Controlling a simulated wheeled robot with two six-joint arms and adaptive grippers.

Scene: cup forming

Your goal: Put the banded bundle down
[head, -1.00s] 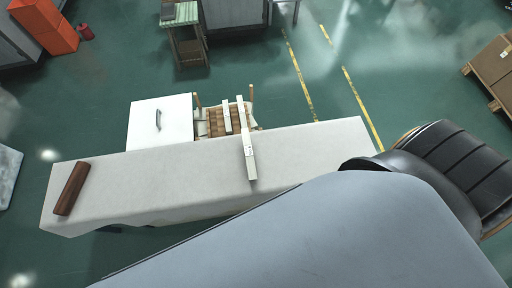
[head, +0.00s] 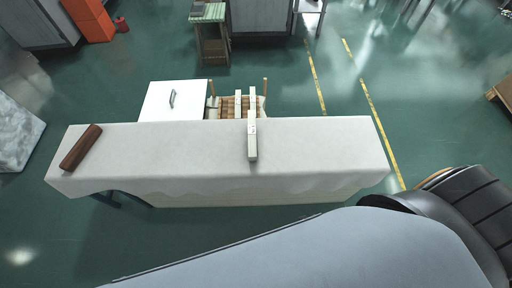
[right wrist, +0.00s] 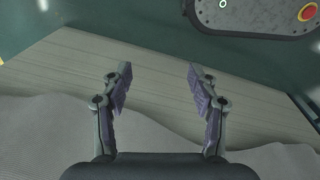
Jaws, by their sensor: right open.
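A long pale bundle (head: 252,145) lies on the white-covered table (head: 320,145) near its middle, with its far end reaching past the back edge over a wooden crate. A small mark shows on it, but I cannot make out a band clearly. A second pale bar (head: 238,104) lies at the crate. My right gripper (right wrist: 158,80) is open and empty in the right wrist view, with draped grey cloth and a pale ribbed surface beyond its fingers. Neither gripper shows in the head view.
A brown roll (head: 81,147) lies at the table's left end. A white box (head: 172,101) with a handle and the slatted crate (head: 228,112) stand behind the table. Open green floor (head: 300,80) with yellow lines lies beyond.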

